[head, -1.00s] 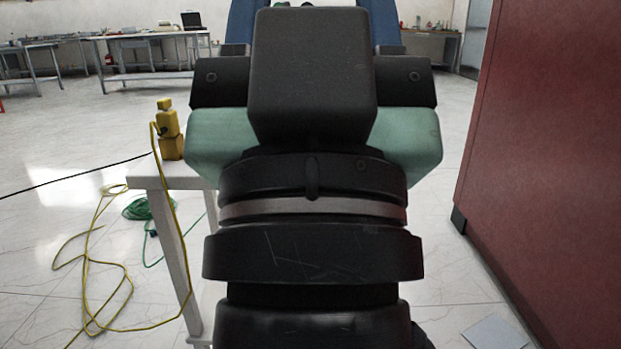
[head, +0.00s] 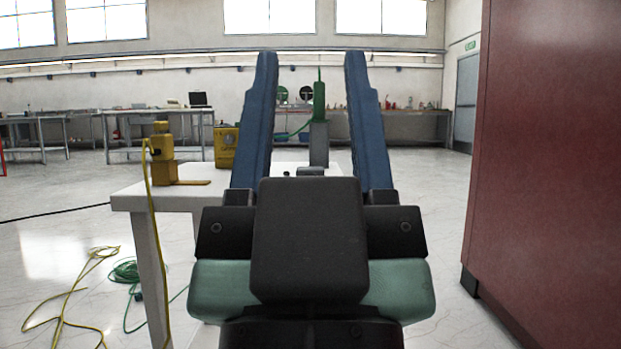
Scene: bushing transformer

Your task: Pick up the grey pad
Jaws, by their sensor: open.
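My gripper (head: 311,62) is open and empty in the head view, its two blue fingers upright and wide apart. A small flat grey piece (head: 310,171), which may be the grey pad, lies on the white table (head: 128,201) beyond the gripper. It shows between the fingers, partly hidden by my gripper's dark body. The gripper does not touch it. I cannot tell its full shape.
On the table stand a yellow device (head: 162,155), a yellow box (head: 225,146) and a green rod-like part (head: 319,100) on a grey block (head: 319,143). A red cabinet (head: 560,160) fills the right side. Yellow (head: 75,285) and green (head: 125,271) cables lie on the floor.

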